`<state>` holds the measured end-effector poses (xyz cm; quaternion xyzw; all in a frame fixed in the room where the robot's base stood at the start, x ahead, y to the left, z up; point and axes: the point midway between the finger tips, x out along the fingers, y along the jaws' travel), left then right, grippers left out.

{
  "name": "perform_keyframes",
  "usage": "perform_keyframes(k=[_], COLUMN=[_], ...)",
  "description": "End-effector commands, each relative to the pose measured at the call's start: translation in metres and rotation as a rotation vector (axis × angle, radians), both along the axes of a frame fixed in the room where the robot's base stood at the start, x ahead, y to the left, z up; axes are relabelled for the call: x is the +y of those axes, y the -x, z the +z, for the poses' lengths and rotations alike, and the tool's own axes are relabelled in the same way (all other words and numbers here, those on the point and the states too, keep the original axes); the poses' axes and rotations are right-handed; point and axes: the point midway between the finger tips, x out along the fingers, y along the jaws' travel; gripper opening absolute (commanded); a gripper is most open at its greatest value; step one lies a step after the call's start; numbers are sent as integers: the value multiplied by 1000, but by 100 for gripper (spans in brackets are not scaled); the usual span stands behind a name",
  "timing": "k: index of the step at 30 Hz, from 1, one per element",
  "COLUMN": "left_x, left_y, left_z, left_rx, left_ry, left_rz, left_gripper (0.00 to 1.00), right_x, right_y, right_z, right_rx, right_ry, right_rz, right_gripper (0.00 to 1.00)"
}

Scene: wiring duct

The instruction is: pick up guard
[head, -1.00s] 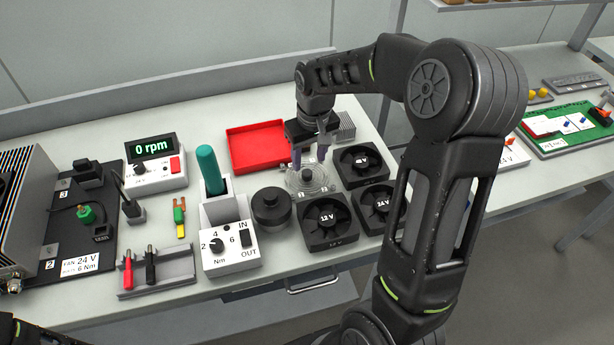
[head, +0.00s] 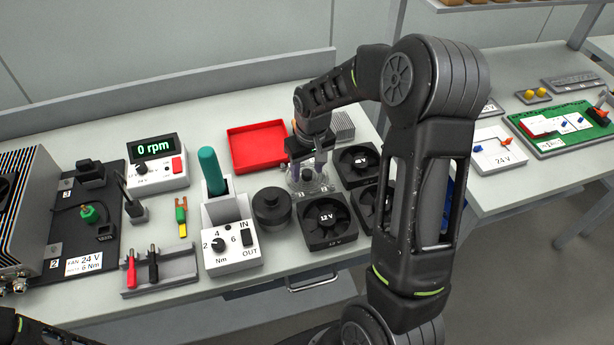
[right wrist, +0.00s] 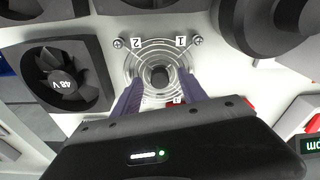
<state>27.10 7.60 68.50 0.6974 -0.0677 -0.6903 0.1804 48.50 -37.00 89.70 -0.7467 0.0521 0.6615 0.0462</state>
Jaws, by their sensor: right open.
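The guard (head: 318,187) is a round wire grille of concentric rings. It sits on the bench between the black round part and the fans. In the right wrist view the guard (right wrist: 160,48) has a dark centre piece and two screw corners tagged 1 and 2. My right gripper (head: 307,174) points down over the guard. Its purple fingers (right wrist: 160,84) are apart, one on each side of the dark centre, with nothing held. I cannot tell whether the fingertips touch the rings. My left gripper is out of view.
Black fans (head: 327,219) stand close in front and to the right. A black round part (head: 271,207) is to the left. A red tray (head: 257,147) lies behind. A grey finned block (head: 343,127) and a torque unit (head: 232,247) are also near.

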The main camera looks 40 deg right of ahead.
Motion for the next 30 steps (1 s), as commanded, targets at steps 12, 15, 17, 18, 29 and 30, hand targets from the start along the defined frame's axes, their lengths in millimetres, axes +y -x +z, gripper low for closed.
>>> perform_keyframes(k=[12, 15, 17, 18, 29, 30], left_x=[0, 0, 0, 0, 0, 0], left_y=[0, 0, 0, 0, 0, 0], left_z=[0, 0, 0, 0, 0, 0], left_rx=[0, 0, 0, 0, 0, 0], left_ry=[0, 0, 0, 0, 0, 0], left_rz=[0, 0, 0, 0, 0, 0], left_gripper=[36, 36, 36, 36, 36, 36], right_x=[0, 0, 0, 0, 0, 0], right_y=[0, 0, 0, 0, 0, 0], right_z=[0, 0, 0, 0, 0, 0], right_rx=[0, 0, 0, 0, -1, -1], right_ry=[0, 0, 0, 0, 0, 0], right_rz=[0, 0, 0, 0, 0, 0], right_gripper=[21, 12, 8, 4, 0, 0])
